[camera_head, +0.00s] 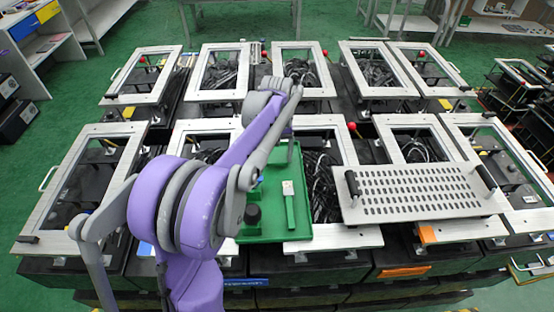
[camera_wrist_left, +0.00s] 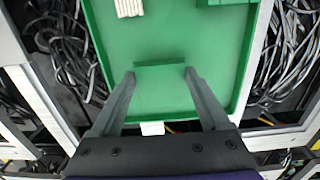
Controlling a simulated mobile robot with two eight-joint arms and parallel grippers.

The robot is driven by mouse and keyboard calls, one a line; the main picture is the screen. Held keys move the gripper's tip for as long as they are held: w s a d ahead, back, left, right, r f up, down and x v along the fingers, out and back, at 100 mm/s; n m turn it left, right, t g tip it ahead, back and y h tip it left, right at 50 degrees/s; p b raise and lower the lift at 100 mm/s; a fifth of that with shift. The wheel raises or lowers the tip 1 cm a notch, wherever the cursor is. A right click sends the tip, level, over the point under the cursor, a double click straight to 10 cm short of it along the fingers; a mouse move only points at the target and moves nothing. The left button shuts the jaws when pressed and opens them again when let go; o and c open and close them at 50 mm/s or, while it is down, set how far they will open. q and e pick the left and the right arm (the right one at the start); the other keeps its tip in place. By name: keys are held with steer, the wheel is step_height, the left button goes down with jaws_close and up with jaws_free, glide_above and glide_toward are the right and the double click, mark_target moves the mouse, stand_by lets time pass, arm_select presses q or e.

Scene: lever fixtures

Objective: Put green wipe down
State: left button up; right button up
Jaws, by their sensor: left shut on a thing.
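My left gripper (camera_wrist_left: 160,72) is shut on the green wipe (camera_wrist_left: 160,77), a thin green piece spanning between its two fingertips in the left wrist view. Both are over the green tray (camera_wrist_left: 112,45); I cannot tell whether the wipe touches its floor. In the head view my purple arm reaches over the tray (camera_head: 268,238) and hides the left fingertips and the held wipe. My right gripper is not in view.
A perforated metal plate with black handles (camera_head: 420,192) lies to the right. Frames with cables surround the tray.

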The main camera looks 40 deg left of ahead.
arm_select(q)
step_height(320, 180, down, 2)
steer(key=shift+w+f, duration=0.1)
